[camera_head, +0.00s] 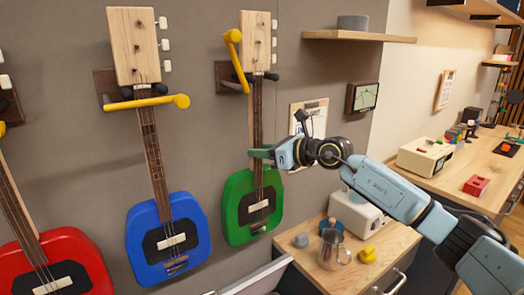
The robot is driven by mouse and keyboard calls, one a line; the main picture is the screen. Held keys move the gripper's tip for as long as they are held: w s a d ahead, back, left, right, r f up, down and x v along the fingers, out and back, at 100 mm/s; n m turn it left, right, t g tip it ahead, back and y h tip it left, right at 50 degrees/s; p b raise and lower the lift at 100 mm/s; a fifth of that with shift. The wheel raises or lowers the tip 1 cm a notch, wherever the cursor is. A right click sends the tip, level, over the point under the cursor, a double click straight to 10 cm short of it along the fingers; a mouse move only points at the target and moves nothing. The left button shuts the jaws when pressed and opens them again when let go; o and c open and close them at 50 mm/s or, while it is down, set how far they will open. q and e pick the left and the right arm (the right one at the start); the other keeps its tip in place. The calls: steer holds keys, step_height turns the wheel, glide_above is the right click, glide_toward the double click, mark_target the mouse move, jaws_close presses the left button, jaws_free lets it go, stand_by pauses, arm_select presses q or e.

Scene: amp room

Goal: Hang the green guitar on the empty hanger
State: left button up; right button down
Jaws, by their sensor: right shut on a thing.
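The green guitar (235,208) is upright against the grey wall, right of the blue guitar. Its wooden headstock (248,40) is level with a brown wall hanger (224,73) with dark prongs. The neck appears to lie between the prongs; whether the headstock rests on them I cannot tell. The hanger's yellow bar (236,60) is tilted up beside the headstock, not across the neck. My right gripper (262,154) is shut on the green guitar's neck just above the body, reaching in from the right. My left gripper is not in view.
The blue guitar (142,238) hangs with its yellow bar (146,102) across the neck. A red guitar (72,257) is at lower left. Below my right arm, a wooden cabinet (318,273) holds a metal mug (332,252) and a white device. A shelf (357,37) juts out above right.

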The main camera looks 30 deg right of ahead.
steer(key=shift+r, duration=0.4)
steer(key=c, duration=1.5)
jaws_free()
steer(key=o, duration=0.4)
steer(key=shift+f, duration=0.1)
steer(key=b+v, duration=0.2)
steer(key=v, duration=0.2)
steer(key=b+v, duration=0.3)
steer(key=v, duration=0.2)
steer(key=b+v, duration=0.3)
steer(key=v, duration=0.1)
steer(key=shift+s+d+f, duration=0.15)
steer(key=shift+s+f, duration=0.05)
